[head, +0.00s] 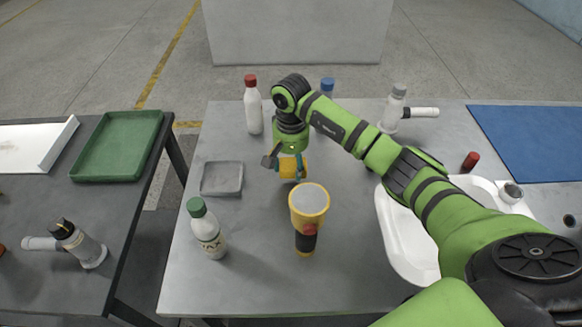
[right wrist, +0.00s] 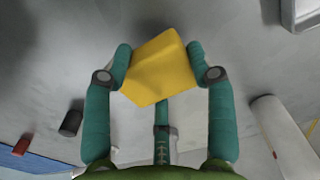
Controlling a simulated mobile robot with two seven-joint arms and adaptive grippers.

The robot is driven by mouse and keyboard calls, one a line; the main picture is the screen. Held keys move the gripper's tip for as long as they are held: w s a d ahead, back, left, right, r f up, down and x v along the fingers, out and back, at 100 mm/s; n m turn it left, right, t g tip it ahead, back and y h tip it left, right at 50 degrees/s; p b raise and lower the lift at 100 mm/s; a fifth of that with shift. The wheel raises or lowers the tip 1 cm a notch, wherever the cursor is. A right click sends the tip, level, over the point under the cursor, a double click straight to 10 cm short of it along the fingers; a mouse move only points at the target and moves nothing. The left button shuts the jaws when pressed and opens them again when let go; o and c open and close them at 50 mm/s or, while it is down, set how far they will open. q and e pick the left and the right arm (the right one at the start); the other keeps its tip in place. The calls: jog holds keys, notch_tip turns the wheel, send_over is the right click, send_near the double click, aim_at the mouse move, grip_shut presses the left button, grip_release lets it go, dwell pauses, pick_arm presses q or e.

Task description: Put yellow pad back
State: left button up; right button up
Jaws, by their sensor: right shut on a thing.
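The yellow pad (right wrist: 160,68) is a small yellow block. It sits between the teal fingers of my right gripper (right wrist: 165,75), which is shut on it. In the head view the yellow pad (head: 292,167) shows under the green wrist, partly covered by the fingers of the right gripper (head: 287,165). It appears held above the table, right of a shallow grey tray (head: 222,190). The grey tray looks empty. My left gripper is not in view.
A yellow-rimmed tool (head: 309,200) stands close in front of the gripper. A green-capped bottle (head: 207,232) is at front left, a red-capped bottle (head: 253,108) behind. A white basin (head: 405,245) lies right, under my arm. A green tray (head: 118,147) is on the left table.

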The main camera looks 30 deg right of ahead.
aim_at(291, 172)
notch_tip(291, 172, down, 2)
jog(key=shift+f, duration=0.35)
jog(key=shift+f, duration=0.1)
jog(key=shift+f, duration=0.1)
jog(key=o, duration=1)
